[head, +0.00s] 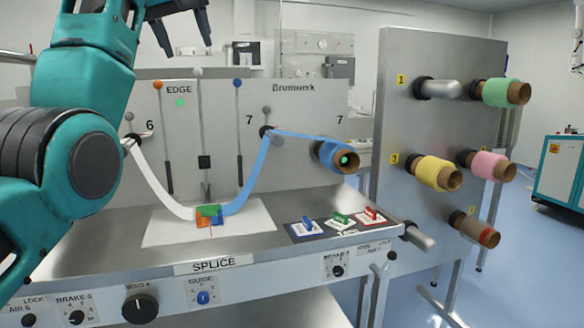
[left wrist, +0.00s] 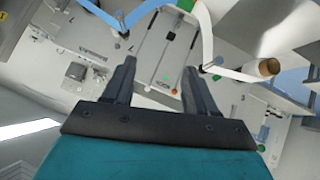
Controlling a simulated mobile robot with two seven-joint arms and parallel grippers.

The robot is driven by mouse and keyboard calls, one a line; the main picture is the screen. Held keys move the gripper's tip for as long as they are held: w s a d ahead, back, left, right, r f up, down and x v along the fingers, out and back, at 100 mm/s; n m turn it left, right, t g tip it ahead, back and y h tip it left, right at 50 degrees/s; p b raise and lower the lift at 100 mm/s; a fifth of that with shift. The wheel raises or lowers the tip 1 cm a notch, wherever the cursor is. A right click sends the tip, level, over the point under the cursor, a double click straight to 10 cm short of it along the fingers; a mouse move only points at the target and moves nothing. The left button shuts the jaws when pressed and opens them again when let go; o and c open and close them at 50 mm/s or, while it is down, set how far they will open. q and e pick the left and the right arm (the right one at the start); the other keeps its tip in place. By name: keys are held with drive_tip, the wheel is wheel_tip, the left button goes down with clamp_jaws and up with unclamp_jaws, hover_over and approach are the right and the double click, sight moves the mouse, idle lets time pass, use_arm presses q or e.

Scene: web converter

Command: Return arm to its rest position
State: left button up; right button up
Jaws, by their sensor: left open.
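My teal left arm (head: 75,130) fills the left side of the head view. It is raised, with its forearm bent up past the top edge. My left gripper (head: 188,38) is high above the splice table (head: 110,255), in front of the back wall. In the left wrist view the two dark fingers of the left gripper (left wrist: 160,68) stand apart with nothing between them. The web panel and its strips appear beyond the fingers, not touching them. My right arm and gripper are not in view.
A white web (head: 160,180) and a blue web (head: 255,170) hang down to colored blocks (head: 208,216) on the table. A blue roll (head: 338,157) sits on the back panel. Green (head: 497,92), yellow (head: 433,172) and pink (head: 487,165) rolls stick out from the right rack.

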use_arm(q)
drive_tip(key=w+a+f, duration=0.2)
drive_tip(key=w+f, duration=0.6)
drive_tip(key=f, duration=0.4)
wheel_tip(320, 180, down, 23)
drive_tip(key=w+a+m, duration=0.2)
drive_tip(key=s+f+m, duration=0.1)
drive_tip(key=s+f, duration=0.3)
drive_tip(key=f, duration=0.5)
drive_tip(key=s+f, duration=0.3)
drive_tip(key=f, duration=0.6)
drive_tip(key=s+f+m+t, duration=0.1)
drive_tip(key=s+f+m, duration=0.1)
drive_tip(key=s+f, duration=0.7)
drive_tip(key=s+d+f+m+h, duration=0.1)
drive_tip(key=s+f, duration=0.2)
drive_tip(key=s, duration=0.8)
drive_tip(key=s+d+f+m+h, duration=0.1)
drive_tip(key=s+f, duration=0.3)
drive_tip(key=s, duration=0.7)
drive_tip(key=shift+s+d, duration=0.3)
drive_tip(key=shift+d, duration=0.35)
